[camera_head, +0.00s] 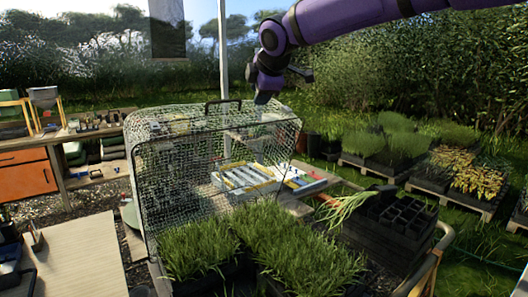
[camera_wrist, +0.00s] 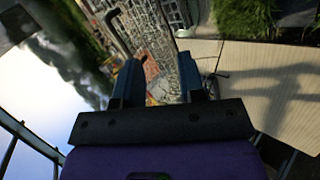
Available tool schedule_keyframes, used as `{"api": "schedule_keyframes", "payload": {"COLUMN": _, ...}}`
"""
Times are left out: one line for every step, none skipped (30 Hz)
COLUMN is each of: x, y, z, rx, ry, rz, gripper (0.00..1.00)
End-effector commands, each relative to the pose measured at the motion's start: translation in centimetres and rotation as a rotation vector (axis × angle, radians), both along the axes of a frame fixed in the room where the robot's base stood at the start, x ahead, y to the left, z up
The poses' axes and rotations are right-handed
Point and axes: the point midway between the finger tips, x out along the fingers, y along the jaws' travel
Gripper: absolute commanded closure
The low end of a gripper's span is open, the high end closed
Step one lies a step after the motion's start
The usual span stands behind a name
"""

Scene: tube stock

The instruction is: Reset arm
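My purple arm reaches in from the top right in the head view, and my gripper (camera_head: 264,97) hangs at the top of the wire mesh cage (camera_head: 165,150), near its right end. I cannot tell whether it touches the mesh. In the wrist view my gripper (camera_wrist: 161,78) shows two dark fingers standing apart, with nothing held between them. The mesh (camera_wrist: 165,40) shows beyond the fingers.
A rack tray (camera_head: 245,178) sits behind the mesh. Trays of green seedlings (camera_head: 200,248) stand at the front. Stacked black crates (camera_head: 400,222) are on the right. A pale tabletop (camera_head: 80,262) is at the lower left. Open air surrounds the arm above.

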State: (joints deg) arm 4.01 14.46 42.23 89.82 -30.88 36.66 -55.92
Motion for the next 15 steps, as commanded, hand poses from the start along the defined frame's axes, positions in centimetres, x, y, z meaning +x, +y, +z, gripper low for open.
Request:
{"api": "schedule_keyframes", "payload": {"x": -1.5, "y": -1.4, "z": 0.0, "rx": -0.003, "ry": 0.015, "rz": -0.054, "gripper": 0.64}}
{"api": "schedule_keyframes", "payload": {"x": -2.3, "y": -2.3, "z": -0.1, "rx": 0.002, "ry": 0.028, "rz": -0.091, "gripper": 0.64}}
{"api": "schedule_keyframes", "payload": {"x": -3.3, "y": -3.5, "z": -0.3, "rx": 0.008, "ry": 0.044, "rz": -0.14, "gripper": 0.64}}
{"api": "schedule_keyframes", "payload": {"x": -4.1, "y": -4.4, "z": -0.4, "rx": 0.015, "ry": 0.056, "rz": -0.179, "gripper": 0.64}}
{"api": "schedule_keyframes", "payload": {"x": -4.9, "y": -5.4, "z": -0.5, "rx": 0.021, "ry": 0.067, "rz": -0.218, "gripper": 0.64}}
{"api": "schedule_keyframes", "payload": {"x": -6.1, "y": -6.7, "z": -0.6, "rx": 0.033, "ry": 0.081, "rz": -0.27, "gripper": 0.64}}
{"api": "schedule_keyframes", "payload": {"x": -6.9, "y": -7.6, "z": -0.7, "rx": 0.042, "ry": 0.091, "rz": -0.309, "gripper": 0.64}}
{"api": "schedule_keyframes", "payload": {"x": -7.8, "y": -8.7, "z": -0.9, "rx": 0.052, "ry": 0.103, "rz": -0.351, "gripper": 0.64}}
{"api": "schedule_keyframes", "payload": {"x": -9.0, "y": -10.0, "z": -1.0, "rx": 0.068, "ry": 0.116, "rz": -0.405, "gripper": 0.64}}
{"api": "schedule_keyframes", "payload": {"x": -9.9, "y": -11.0, "z": -1.1, "rx": 0.083, "ry": 0.125, "rz": -0.446, "gripper": 0.64}}
{"api": "schedule_keyframes", "payload": {"x": -10.8, "y": -12.0, "z": -1.2, "rx": 0.097, "ry": 0.133, "rz": -0.488, "gripper": 0.64}}
{"api": "schedule_keyframes", "payload": {"x": -12.0, "y": -13.4, "z": -1.4, "rx": 0.118, "ry": 0.146, "rz": -0.545, "gripper": 0.64}}
{"api": "schedule_keyframes", "payload": {"x": -13.0, "y": -14.4, "z": -1.5, "rx": 0.135, "ry": 0.155, "rz": -0.587, "gripper": 0.64}}
{"api": "schedule_keyframes", "payload": {"x": -14.0, "y": -15.4, "z": -1.7, "rx": 0.154, "ry": 0.164, "rz": -0.63, "gripper": 0.64}}
{"api": "schedule_keyframes", "payload": {"x": -15.3, "y": -16.7, "z": -1.9, "rx": 0.178, "ry": 0.174, "rz": -0.686, "gripper": 0.64}}
